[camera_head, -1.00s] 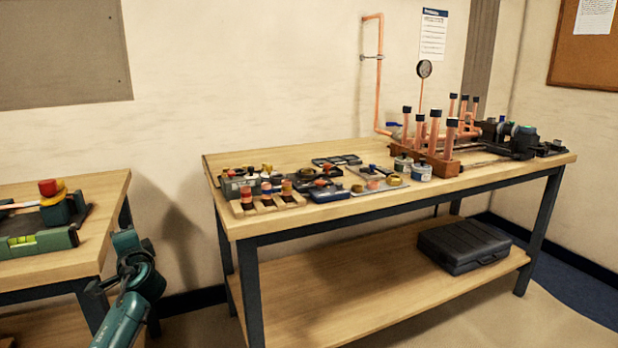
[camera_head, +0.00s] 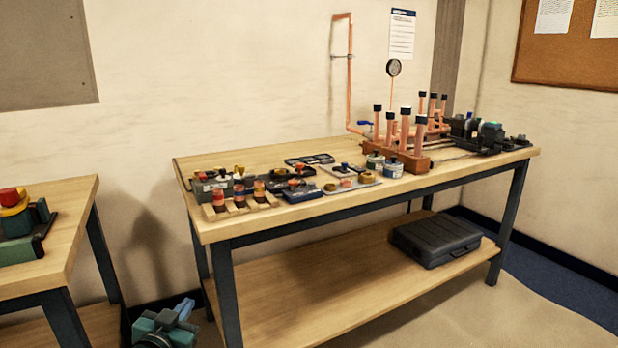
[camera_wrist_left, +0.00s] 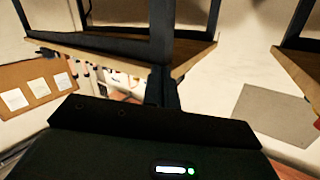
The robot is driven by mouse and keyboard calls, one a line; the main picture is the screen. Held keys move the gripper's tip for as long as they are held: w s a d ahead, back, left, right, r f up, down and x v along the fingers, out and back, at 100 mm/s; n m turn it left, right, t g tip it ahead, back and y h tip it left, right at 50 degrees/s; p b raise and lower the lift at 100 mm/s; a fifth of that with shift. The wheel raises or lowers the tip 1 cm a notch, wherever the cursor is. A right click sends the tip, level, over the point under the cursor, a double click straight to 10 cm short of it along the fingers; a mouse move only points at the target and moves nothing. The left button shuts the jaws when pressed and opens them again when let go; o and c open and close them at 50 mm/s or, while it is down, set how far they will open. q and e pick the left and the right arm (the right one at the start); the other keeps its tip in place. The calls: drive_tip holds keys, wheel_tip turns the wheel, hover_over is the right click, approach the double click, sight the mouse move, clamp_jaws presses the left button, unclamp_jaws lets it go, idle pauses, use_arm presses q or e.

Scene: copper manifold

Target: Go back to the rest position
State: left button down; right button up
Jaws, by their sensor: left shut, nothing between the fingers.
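My left arm's teal and dark end with the left gripper (camera_head: 168,324) shows low at the bottom edge of the head view, in the gap between the two benches. It is below the bench tops and apart from them. In the left wrist view the dark fingers of the left gripper (camera_wrist_left: 162,88) are together with nothing between them. The rest of the left arm is cut off by the frame. My right gripper is in neither view.
The main workbench (camera_head: 300,225) carries copper pipes in a manifold block (camera_head: 398,158), fittings and a vise. A black case (camera_head: 435,238) lies on its lower shelf. A second bench (camera_head: 60,262) stands at left. Clear floor (camera_head: 440,320) lies at the front right.

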use_arm(q)
drive_tip(key=s+d+f+g+h, duration=0.1)
drive_tip(key=s+d+f, duration=0.35)
drive_tip(key=s, duration=0.45)
drive_tip(key=s+d+f+g+h, duration=0.1)
drive_tip(key=s+d+f, duration=0.3)
drive_tip(key=s, duration=0.5)
drive_tip(key=s+d+r+n+g+h, duration=0.1)
drive_tip(key=s+d, duration=0.1)
drive_tip(key=s, duration=0.4)
drive_tip(key=s+d+r, duration=0.2)
drive_tip(key=s, duration=0.3)
drive_tip(key=r+g+p, duration=0.1)
drive_tip(key=p, duration=0.4)
drive_tip(key=r+g+p, duration=0.1)
drive_tip(key=r+p, duration=0.1)
drive_tip(key=p, duration=0.2)
drive_tip(key=r+y+p, duration=0.1)
drive_tip(key=p, duration=0.4)
drive_tip(key=shift+s+a+r+m+g+p, duration=0.2)
drive_tip(key=shift+s+a+m+g+p, duration=0.1)
drive_tip(key=shift+s+g+p, duration=0.1)
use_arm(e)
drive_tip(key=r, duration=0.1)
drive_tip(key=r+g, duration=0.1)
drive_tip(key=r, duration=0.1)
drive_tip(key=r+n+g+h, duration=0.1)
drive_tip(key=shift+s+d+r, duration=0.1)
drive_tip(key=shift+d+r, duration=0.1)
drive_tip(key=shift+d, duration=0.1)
